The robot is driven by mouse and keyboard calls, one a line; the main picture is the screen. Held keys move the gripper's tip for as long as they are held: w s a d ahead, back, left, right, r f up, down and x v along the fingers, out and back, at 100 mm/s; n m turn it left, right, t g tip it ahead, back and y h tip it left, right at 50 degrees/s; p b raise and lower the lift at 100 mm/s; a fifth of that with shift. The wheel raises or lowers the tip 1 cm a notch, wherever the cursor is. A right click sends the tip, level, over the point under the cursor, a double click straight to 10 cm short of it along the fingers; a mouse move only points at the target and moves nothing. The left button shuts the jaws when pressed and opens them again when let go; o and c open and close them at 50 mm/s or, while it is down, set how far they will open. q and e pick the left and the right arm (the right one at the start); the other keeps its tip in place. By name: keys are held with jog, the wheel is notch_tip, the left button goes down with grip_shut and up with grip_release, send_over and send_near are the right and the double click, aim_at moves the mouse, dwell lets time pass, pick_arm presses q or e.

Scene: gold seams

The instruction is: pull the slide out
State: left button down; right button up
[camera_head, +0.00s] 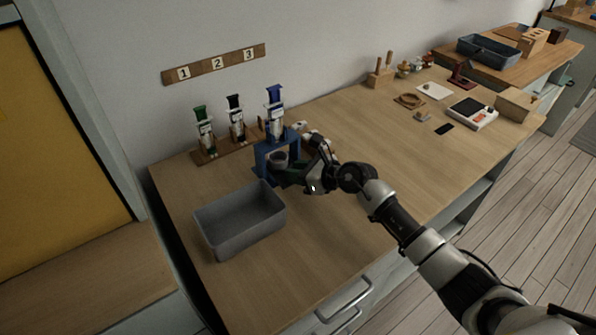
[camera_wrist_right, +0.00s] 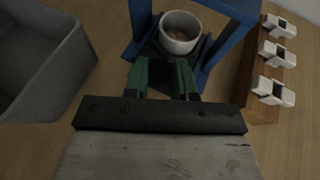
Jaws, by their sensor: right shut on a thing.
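The blue stand (camera_head: 262,160) is upright on the table, with a blue-topped dispenser (camera_head: 275,112) mounted in it. A small grey cup (camera_head: 278,158) stands low inside the stand; it also shows in the right wrist view (camera_wrist_right: 181,44), with brownish contents. The dark slide (camera_wrist_right: 148,52) lies under the cup between the blue posts. My right gripper (camera_wrist_right: 160,72) has its green fingers shut at the slide's front edge; the gripped part is mostly hidden between them. In the head view the right gripper (camera_head: 287,178) is low in front of the stand. My left gripper is out of view.
A grey open bin (camera_head: 240,232) stands close by at the front left. Green-topped (camera_head: 204,130) and black-topped (camera_head: 236,118) dispensers stand in a wooden rack behind. A scale (camera_head: 472,112) and small items lie farther right. Table in front of the stand is clear.

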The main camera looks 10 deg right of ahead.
jog(key=shift+s+d, duration=0.15)
jog(key=shift+s, duration=0.1)
grip_shut()
jog(key=s+d+p, duration=0.1)
jog(key=s, duration=0.1)
jog(key=s+d+p, duration=0.1)
jog(key=s+p, duration=0.1)
jog(key=s, duration=0.1)
jog(key=s+d+p, duration=0.1)
jog(key=s, duration=0.2)
jog(key=shift+s+d+r, duration=0.1)
jog(key=shift+d, duration=0.1)
jog(key=shift+s+d+p, duration=0.15)
jog(key=shift+s+p, duration=0.15)
jog(key=shift+s, duration=0.15)
jog(key=o, duration=0.9)
grip_release()
